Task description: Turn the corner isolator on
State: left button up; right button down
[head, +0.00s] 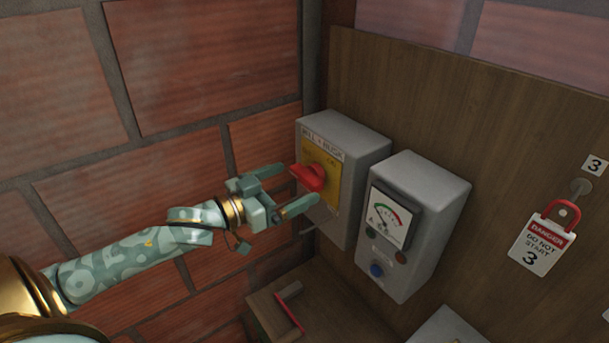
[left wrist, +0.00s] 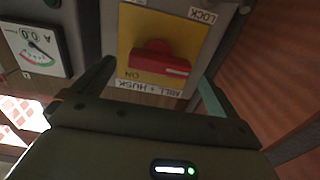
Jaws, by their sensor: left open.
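The corner isolator (head: 348,160) is a grey box on the wooden board by the brick corner. It has a yellow plate (head: 331,184) and a red rotary handle (head: 309,177). My left gripper (head: 296,190) is open, with its fingers on either side of the red handle; I cannot tell whether they touch it. In the left wrist view the red handle (left wrist: 160,62) lies across the yellow plate (left wrist: 187,38), between and beyond the open fingers (left wrist: 158,85). The words ON and LOCK show there, upside down. My right gripper is not in view.
A grey meter box (head: 436,190) with a dial, small lamps and a blue button stands right of the isolator. A red padlock with a danger tag (head: 542,245) hangs further right. A wooden box (head: 270,315) with a red-edged part lies below. Brick wall closes the left.

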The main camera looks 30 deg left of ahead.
aim_at(300, 179)
pick_arm(q)
jog(key=shift+x, duration=2.15)
jog(key=c, duration=1)
